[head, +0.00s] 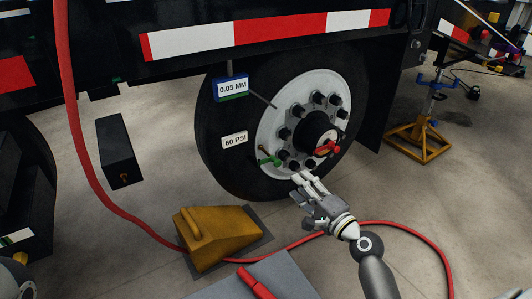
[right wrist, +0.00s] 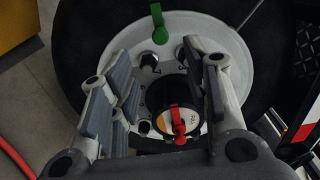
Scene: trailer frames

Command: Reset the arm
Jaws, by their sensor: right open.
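My right gripper (head: 305,185) is in front of the lower part of a trailer wheel (head: 268,125). In the right wrist view its jaws (right wrist: 155,85) are apart, with nothing held between them. Beyond the jaws are the white rim, dark lug nuts and dark hub (right wrist: 172,95). A red lever (head: 325,148) is on the hub; it also shows in the right wrist view (right wrist: 179,128). A green lever (head: 270,161) is at the rim's lower left, and near the top of the wrist view (right wrist: 157,24). My left gripper is not seen.
A yellow wheel chock (head: 215,236) lies on the floor left of my right arm. A red hose (head: 100,190) hangs down and runs across the floor. A grey slab (head: 275,280) with a red tool is at the bottom. A yellow jack stand (head: 418,135) stands at right.

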